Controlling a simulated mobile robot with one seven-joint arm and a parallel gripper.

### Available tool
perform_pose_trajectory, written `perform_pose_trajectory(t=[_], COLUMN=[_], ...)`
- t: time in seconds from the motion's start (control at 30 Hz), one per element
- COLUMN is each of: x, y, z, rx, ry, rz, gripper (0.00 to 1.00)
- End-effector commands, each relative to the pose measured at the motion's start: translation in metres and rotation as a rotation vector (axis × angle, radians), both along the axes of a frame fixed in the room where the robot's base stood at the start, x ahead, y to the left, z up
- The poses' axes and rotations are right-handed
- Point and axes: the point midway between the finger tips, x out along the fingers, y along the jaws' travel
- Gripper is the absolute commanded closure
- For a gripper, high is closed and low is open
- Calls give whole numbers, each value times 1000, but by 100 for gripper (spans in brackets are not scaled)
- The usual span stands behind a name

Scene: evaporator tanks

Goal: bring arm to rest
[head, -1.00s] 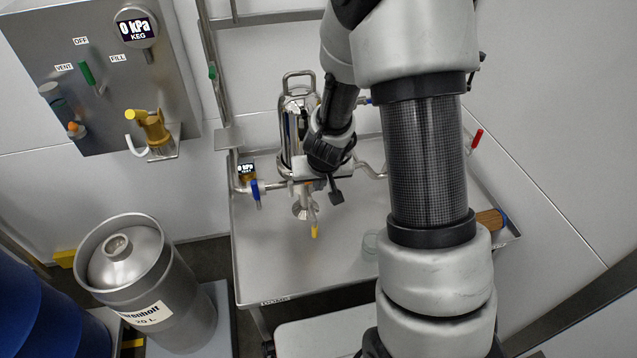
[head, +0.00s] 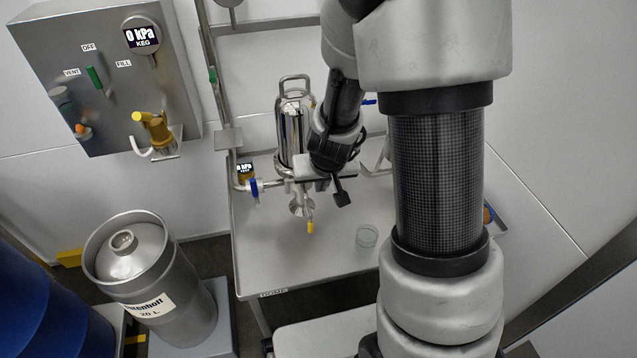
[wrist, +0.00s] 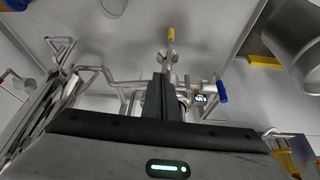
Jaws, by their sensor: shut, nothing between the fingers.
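My gripper (head: 339,193) hangs at the end of my arm, in front of a shiny steel vessel (head: 293,128) on the metal table (head: 330,255). Its fingers are shut with nothing between them, and they show as a dark closed pair in the wrist view (wrist: 161,95). Behind the fingers in the wrist view are steel pipes, a yellow-tipped valve (wrist: 171,36) and a blue valve handle (wrist: 222,92). My arm hides part of the table's right side and the piping there.
A control panel (head: 105,75) with a yellow fitting (head: 155,128) is on the wall. A small clear glass (head: 367,236) stands on the table.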

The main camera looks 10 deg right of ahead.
Motion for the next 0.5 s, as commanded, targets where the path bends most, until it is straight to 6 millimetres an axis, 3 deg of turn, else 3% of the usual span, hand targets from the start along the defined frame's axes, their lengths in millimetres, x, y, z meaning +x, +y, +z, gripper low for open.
perform_pose_trajectory(t=[0.1,0.4,0.5], x=[-7,-11,-12], y=[0,1,6], z=[15,21,35], rx=[0,3,23], ry=[1,1,-10], rz=[1,1,12], gripper=[100,100,100])
